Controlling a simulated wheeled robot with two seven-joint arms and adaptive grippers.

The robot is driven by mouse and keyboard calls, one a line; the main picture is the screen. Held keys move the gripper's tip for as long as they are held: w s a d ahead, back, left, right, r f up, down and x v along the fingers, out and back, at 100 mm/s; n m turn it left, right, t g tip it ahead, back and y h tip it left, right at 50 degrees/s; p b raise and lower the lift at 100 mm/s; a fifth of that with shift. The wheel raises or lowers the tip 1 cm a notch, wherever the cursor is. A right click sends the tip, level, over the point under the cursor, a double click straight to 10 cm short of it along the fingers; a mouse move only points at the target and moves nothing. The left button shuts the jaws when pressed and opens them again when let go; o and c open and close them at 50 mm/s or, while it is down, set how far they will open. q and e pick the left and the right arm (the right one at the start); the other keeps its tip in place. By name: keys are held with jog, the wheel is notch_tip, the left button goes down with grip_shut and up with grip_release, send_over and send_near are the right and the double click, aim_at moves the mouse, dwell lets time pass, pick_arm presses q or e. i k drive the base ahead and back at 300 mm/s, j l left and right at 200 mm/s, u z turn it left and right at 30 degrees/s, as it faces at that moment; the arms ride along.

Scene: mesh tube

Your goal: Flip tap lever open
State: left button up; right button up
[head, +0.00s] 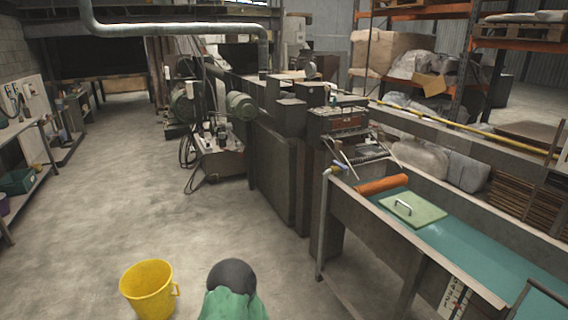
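A grey standpipe (323,225) rises at the near left corner of a long metal trough (395,232). A small tap (335,170) sits at its top, with a bluish-white part at its right end. It is too small to tell how its lever is turned. Neither of my grippers is in view, so nothing of mine shows near the tap.
A yellow bucket (148,290) and a dark round-topped green thing (232,303) stand in front. Dark machinery (275,165) lies behind. Floor at left is clear.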

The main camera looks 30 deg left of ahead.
aim_at(335, 162)
jog(key=u, duration=0.45)
jog(key=z, duration=0.4)
jog(key=i+j+z, duration=0.45)
jog(key=j, duration=0.15)
jog(key=i+j+z, duration=0.2)
jog(key=j, duration=0.15)
jog(key=i+j+z, duration=0.2)
jog(key=j, duration=0.2)
jog(key=i+j, duration=0.15)
jog(key=j, duration=0.25)
jog(key=i+j, duration=0.15)
jog(key=j, duration=0.25)
jog(key=i+j, duration=0.15)
jog(key=j, duration=0.25)
jog(key=i+j+z, duration=0.1)
jog(key=j, duration=0.3)
jog(key=i+j, duration=0.2)
jog(key=j, duration=0.2)
